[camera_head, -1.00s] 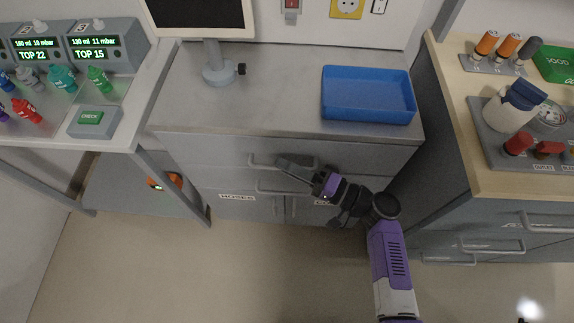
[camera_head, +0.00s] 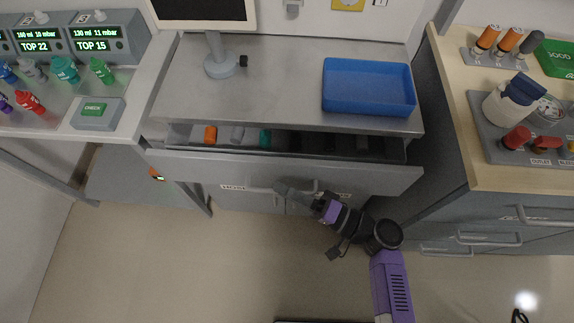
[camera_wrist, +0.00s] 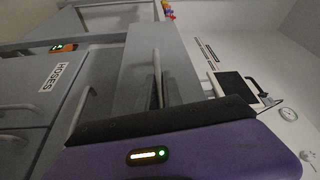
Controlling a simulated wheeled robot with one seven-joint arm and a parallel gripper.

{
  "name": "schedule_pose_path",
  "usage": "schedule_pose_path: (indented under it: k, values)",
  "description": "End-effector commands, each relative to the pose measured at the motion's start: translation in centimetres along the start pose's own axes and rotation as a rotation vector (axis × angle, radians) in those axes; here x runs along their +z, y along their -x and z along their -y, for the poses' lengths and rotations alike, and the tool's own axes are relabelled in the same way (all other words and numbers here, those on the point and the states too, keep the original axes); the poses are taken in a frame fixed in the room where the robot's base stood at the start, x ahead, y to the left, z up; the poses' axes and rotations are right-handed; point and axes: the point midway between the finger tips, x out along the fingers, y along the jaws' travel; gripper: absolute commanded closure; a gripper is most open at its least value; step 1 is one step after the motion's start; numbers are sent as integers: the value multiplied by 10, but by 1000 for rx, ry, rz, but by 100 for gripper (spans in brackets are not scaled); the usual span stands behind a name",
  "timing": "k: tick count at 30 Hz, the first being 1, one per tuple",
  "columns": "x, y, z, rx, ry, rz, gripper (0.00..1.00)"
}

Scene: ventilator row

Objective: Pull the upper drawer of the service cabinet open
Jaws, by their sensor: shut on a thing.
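The service cabinet (camera_head: 285,90) stands in the middle of the head view, with a grey metal top. Its upper drawer (camera_head: 200,167) is out toward me, and its inside shows below the worktop edge. An orange, a grey and a teal item lie in it. My gripper (camera_head: 284,189) is at the middle of the drawer front, shut on the drawer handle (camera_head: 258,190). The handle also shows as a pale bar in the wrist view (camera_wrist: 157,72). The fingertips are partly hidden there by the dark edge of my gripper.
A blue tray (camera_head: 368,88) and a monitor stand (camera_head: 221,65) are on the cabinet top. Floor in front is clear.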

Motion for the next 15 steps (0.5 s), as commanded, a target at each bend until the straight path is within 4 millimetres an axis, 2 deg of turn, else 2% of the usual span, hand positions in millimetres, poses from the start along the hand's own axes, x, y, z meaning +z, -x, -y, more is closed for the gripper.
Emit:
schedule_pose_path:
  k: [1,6,15]
  values:
    - [14,7,2,4,-5,-1,100]
    - [52,23,10,4,-4,-2,100]
    - [101,43,21,2,-3,-2,100]
